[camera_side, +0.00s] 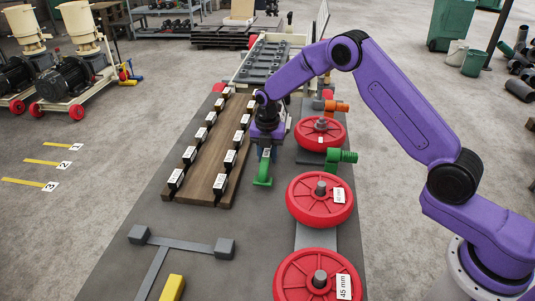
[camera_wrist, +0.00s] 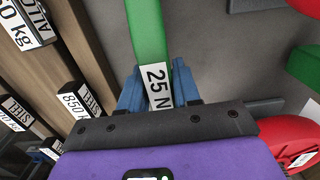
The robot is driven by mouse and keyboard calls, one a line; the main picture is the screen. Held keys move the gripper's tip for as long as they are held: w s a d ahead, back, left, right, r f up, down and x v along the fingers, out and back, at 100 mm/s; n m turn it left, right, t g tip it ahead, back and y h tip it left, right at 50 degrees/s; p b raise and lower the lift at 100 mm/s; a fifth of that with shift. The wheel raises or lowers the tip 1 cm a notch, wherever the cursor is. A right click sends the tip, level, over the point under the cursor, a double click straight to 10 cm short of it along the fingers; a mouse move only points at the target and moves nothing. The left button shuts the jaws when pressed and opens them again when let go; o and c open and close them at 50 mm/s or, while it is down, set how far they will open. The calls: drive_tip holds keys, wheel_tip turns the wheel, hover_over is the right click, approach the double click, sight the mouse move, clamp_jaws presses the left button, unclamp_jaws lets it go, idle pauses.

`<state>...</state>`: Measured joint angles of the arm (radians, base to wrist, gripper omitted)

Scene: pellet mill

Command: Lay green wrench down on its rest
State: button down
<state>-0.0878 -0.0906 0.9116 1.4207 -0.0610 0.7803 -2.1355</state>
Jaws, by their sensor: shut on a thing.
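The green wrench (camera_side: 263,172) is in my gripper (camera_side: 265,148), over the grey bench in the side view. Its lower end bends to one side, close above or on the bench; I cannot tell which. In the wrist view the green bar (camera_wrist: 150,30) with a "25 N" label lies between my blue fingers (camera_wrist: 157,88), which are shut on it. A grey T-shaped piece (camera_side: 180,243) with a block at each end of its crossbar lies at the front of the bench, apart from the wrench. It may be the rest; I cannot tell for certain.
A wooden board (camera_side: 205,172) with labelled black blocks lies left of my gripper. Red wheels (camera_side: 318,212) stand to the right, with a green fitting (camera_side: 340,157) and an orange one (camera_side: 335,106) near them. A yellow block (camera_side: 172,289) lies at the front. The bench between board and T-shaped piece is clear.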

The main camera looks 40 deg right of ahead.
drive_tip(key=shift+f, duration=1.2)
idle(0.4)
drive_tip(key=shift+c, duration=0.8)
unclamp_jaws()
drive_tip(key=shift+s+a+r, duration=0.1)
drive_tip(key=shift+r, duration=2.15)
drive_tip(key=shift+s+a+r, duration=0.1)
drive_tip(key=shift+r, duration=2.15)
